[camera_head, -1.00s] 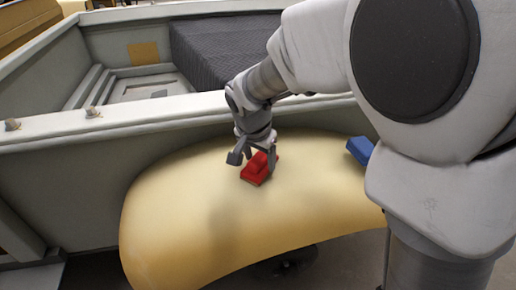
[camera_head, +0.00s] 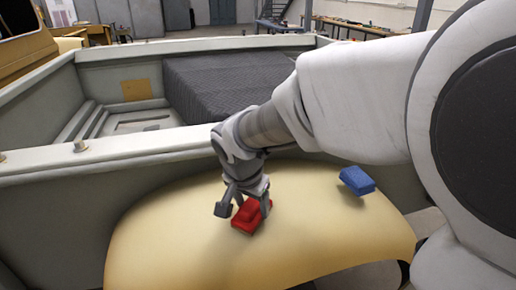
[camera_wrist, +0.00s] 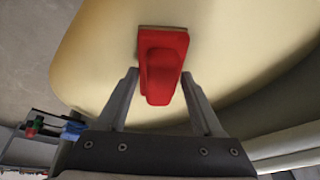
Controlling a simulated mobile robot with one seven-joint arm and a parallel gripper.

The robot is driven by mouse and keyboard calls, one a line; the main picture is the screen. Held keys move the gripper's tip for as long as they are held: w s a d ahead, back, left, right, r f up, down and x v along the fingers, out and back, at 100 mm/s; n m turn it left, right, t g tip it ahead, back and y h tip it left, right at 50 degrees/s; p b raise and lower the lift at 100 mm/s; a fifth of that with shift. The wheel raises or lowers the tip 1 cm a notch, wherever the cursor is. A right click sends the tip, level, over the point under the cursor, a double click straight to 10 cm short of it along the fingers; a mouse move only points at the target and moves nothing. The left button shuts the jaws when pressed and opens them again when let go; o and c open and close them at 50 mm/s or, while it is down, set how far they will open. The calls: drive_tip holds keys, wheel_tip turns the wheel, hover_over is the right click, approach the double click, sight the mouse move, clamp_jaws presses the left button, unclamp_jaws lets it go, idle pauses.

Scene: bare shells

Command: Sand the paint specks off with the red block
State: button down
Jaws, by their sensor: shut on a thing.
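The red block (camera_head: 247,216) is a flat sanding block with a raised grip. It is on or just over the curved cream panel (camera_head: 170,240), near its middle; I cannot tell if it touches. My gripper (camera_head: 243,209) points down with its fingers on either side of the block's grip, shut on it. In the wrist view the red block (camera_wrist: 160,60) sits between the fingers of my gripper (camera_wrist: 160,75), with its base toward the panel (camera_wrist: 100,50). No paint specks can be made out; the arm and block hide part of the surface.
A blue block (camera_head: 357,180) lies on the panel to the right. Behind the panel runs the grey wall of a vehicle bed (camera_head: 110,165), with a dark ribbed cover (camera_head: 225,90) inside. The panel's left and front are clear. My arm crosses the right side.

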drive_tip(key=shift+s+a+f, duration=0.1)
drive_tip(key=shift+s+a, duration=0.15)
drive_tip(key=shift+a, duration=0.35)
drive_tip(key=shift+w, duration=0.15)
drive_tip(key=shift+w+a+r, duration=0.1)
drive_tip(key=shift+w+a, duration=0.15)
drive_tip(key=shift+w, duration=0.5)
drive_tip(key=shift+w+a+r, duration=0.1)
drive_tip(key=shift+w+a, duration=0.1)
drive_tip(key=shift+w, duration=0.55)
drive_tip(key=shift+w+a+f+p, duration=0.1)
drive_tip(key=shift+w+a+p, duration=0.2)
drive_tip(key=shift+w, duration=0.75)
drive_tip(key=shift+w+a+f+p, duration=0.15)
drive_tip(key=shift+w+a, duration=0.2)
drive_tip(key=shift+w, duration=0.75)
drive_tip(key=shift+w+a+r+p, duration=0.1)
drive_tip(key=shift+w+a+p, duration=0.2)
drive_tip(key=shift+w, duration=0.75)
wheel_tip(320, 180, up, 6)
drive_tip(key=p, duration=0.3)
drive_tip(key=shift+p, duration=0.4)
drive_tip(key=shift+w+r+p, duration=0.15)
drive_tip(key=shift+r+p, duration=0.75)
drive_tip(key=shift+r, duration=0.8)
